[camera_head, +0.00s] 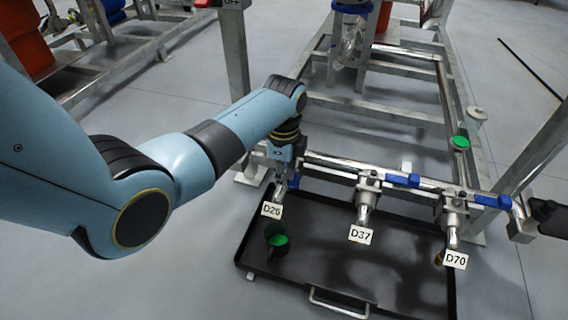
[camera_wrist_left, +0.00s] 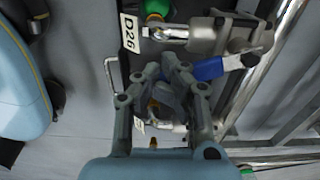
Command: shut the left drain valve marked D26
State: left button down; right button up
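The D26 tag (camera_head: 271,209) hangs on the leftmost drain valve of the pipe manifold, above the front tray. It also shows in the left wrist view (camera_wrist_left: 130,33). The valve's blue lever (camera_wrist_left: 210,69) lies just right of my left fingertips in that view; in the head view it is partly hidden (camera_head: 294,181) under my gripper. My left gripper (camera_wrist_left: 162,66) points down at the valve, its fingertips drawn nearly together and empty. I cannot tell whether a finger touches the lever. In the head view my left gripper (camera_head: 283,160) covers most of the valve body. My right gripper is not in view.
Valves tagged D37 (camera_head: 361,235) and D70 (camera_head: 455,260) stand to the right, their blue levers (camera_head: 402,180) (camera_head: 493,201) along the pipe. A dark cup with green inside (camera_head: 278,239) stands below D26 on the black tray (camera_head: 330,205). Metal skid rails surround the manifold.

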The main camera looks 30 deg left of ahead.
pick_arm(q)
jog(key=shift+d+f, duration=0.1)
jog(key=shift+d, duration=0.05)
jog(key=shift+w+d, duration=0.5)
jog(key=shift+d, duration=0.4)
jog(key=shift+w+d, duration=0.75)
jog(key=shift+d, duration=0.05)
